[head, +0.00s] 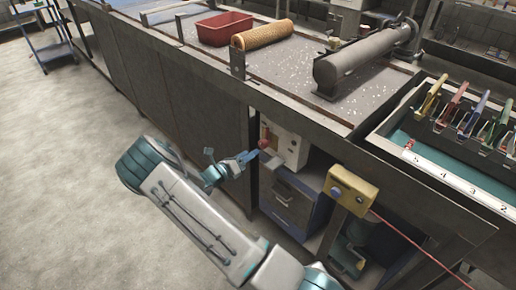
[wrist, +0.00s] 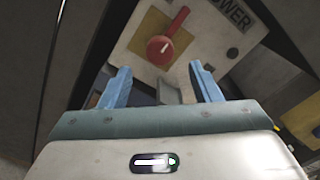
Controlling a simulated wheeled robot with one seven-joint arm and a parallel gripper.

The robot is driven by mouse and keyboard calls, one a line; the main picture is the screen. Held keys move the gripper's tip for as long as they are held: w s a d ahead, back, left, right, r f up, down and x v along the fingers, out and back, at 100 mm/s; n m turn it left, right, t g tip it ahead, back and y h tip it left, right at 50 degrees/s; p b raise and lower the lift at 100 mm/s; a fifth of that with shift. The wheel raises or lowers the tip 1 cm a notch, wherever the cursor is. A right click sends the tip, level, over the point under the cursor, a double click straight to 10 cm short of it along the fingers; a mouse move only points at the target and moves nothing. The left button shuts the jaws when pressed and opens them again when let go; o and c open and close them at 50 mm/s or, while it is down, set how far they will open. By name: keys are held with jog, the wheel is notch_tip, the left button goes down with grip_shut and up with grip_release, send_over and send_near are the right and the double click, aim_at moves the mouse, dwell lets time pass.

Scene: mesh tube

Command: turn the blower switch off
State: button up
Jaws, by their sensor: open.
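The blower switch (wrist: 162,48) is a red rotary knob with a red lever and a white mark, on a yellow square plate. In the wrist view the lever points up and slightly right. The white panel (wrist: 215,55) around it carries lettering of which "OWER" shows. In the head view the red knob (head: 264,143) is on the white box (head: 290,148) under the bench. My gripper (wrist: 158,88) has its blue fingers apart and empty, with the knob ahead of and between them, seemingly not touching. It also shows in the head view (head: 256,155), just left of the knob.
The bench edge (head: 290,112) overhangs the box. A yellow box (head: 350,190) with a blue button and a red cable stands to the right. A blue-grey drawer unit (head: 293,200) is below. On the bench are a red bin (head: 225,28), a mesh tube (head: 262,35) and a grey cylinder (head: 358,58).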

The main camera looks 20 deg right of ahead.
jog(key=v, duration=0.5)
jog(key=shift+s+a, duration=0.15)
jog(key=shift+a, duration=0.2)
jog(key=s+d+r+m+g+y+p, duration=0.35)
jog(key=s+r+m+g+y, duration=0.4)
jog(key=s+r+m, duration=0.6)
jog(key=s+a+r+m+t+y+p, duration=0.2)
jog(key=s+a+r+m+y, duration=0.2)
jog(key=s+r+m, duration=0.4)
jog(key=s+a+r+m+t+y+p, duration=0.2)
jog(key=s+a+r+m+y, duration=0.3)
jog(key=r, duration=0.5)
jog(key=s+m+p, duration=0.1)
jog(key=s+m, duration=0.1)
jog(key=m, duration=0.1)
jog(key=shift+s+a, duration=0.25)
jog(key=shift+s, duration=0.15)
